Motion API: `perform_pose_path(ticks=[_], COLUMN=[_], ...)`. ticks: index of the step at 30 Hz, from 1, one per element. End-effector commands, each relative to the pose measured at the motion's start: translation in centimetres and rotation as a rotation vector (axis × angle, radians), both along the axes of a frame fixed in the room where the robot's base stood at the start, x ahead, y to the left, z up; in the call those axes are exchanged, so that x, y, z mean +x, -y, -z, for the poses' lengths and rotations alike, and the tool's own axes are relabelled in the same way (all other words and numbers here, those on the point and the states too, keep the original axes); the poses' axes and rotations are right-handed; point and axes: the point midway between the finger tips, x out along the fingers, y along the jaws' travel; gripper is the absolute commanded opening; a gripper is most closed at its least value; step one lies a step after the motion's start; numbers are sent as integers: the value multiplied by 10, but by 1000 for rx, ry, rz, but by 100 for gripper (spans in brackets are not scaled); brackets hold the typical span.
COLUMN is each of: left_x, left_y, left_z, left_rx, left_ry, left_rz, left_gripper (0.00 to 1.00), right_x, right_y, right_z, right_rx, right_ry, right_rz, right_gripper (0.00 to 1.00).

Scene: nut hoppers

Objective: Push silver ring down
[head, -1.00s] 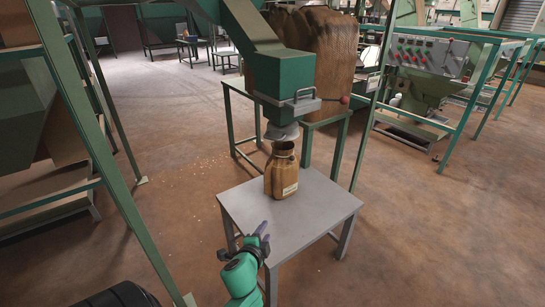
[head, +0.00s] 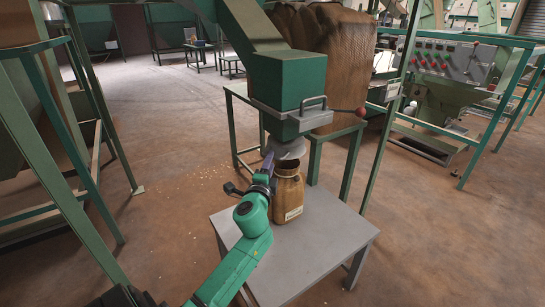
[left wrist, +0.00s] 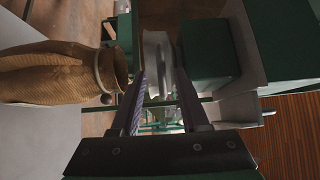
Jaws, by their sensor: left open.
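The silver ring (head: 289,149) hangs around the spout under the green hopper box (head: 289,85). A brown sack-like container (head: 288,196) with a white label stands upright on the grey table, its mouth just below the ring. In the left wrist view the container (left wrist: 58,75) lies to the left, and the silver ring (left wrist: 157,50) shows between and beyond the finger tips. My left gripper (head: 268,163) is open at the ring's left side, beside the container's neck. Whether it touches the ring I cannot tell. My right gripper is not in view.
The grey table (head: 325,235) has clear room on its right. A handle with a red knob (head: 361,112) sticks out from the hopper's right. Green frame posts stand left and right. A large brown sack (head: 335,60) is behind the hopper.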

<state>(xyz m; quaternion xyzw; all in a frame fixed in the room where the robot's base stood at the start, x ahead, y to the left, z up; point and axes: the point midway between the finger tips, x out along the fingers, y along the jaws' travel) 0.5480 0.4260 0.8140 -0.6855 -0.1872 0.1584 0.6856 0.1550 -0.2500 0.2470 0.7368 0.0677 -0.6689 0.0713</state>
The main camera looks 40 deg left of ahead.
Motion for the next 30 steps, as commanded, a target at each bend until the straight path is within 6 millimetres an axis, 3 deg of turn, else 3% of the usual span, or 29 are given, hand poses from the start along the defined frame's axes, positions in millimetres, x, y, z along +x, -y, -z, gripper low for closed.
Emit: perform_pose_path(ticks=[3, 6, 14, 18, 30], left_x=[21, 29, 32, 32, 32], left_y=[-11, -16, -17, -17, -17], left_z=[-1, -1, -1, -1, -1], left_rx=[0, -1, -1, -1, -1], left_ry=[1, 0, 0, 0, 0], left_rz=[0, 0, 1, 1, 1], left_gripper=[45, 45, 45, 0, 0], right_x=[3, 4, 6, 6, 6], right_y=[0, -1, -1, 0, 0], right_z=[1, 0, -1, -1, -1], right_rx=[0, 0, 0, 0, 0], right_ry=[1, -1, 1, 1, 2], right_rz=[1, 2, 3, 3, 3], right_gripper=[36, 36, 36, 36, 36])
